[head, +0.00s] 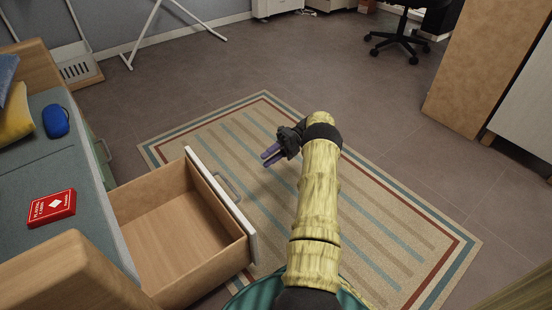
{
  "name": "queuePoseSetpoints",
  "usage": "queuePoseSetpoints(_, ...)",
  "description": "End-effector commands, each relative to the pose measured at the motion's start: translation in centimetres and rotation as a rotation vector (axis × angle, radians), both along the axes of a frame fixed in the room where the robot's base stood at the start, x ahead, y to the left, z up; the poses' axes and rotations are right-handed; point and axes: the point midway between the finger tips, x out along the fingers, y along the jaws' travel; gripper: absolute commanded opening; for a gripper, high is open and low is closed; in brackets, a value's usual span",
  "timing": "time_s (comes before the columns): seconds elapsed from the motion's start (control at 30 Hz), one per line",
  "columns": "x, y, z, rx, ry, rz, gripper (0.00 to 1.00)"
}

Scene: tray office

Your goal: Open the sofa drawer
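The sofa drawer (165,215) is pulled far out from under the sofa (60,160), over the rug. It is a light wooden box and its inside looks empty. Its white front panel (222,208) faces right and carries a bar handle (228,187). My gripper (269,155) is to the right of the drawer front, above the rug and apart from the handle. Its purple fingers point left. They look close together, and any gap between them is too small to make out.
A red card box (51,208) and a blue case (56,121) lie on the sofa seat, with a yellow pillow (15,115) behind. A striped rug (400,225) covers the floor. A wooden cabinet (490,70) and an office chair (398,38) stand at the right. The grey floor between is clear.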

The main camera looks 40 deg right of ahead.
Motion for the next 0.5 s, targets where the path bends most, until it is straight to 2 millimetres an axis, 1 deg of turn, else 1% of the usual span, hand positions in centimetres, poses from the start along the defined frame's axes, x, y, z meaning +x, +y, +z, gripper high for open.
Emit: queuePoseSetpoints(0.5,0.0,-2.3,0.4,-0.001,-0.002,-0.005,0.32)
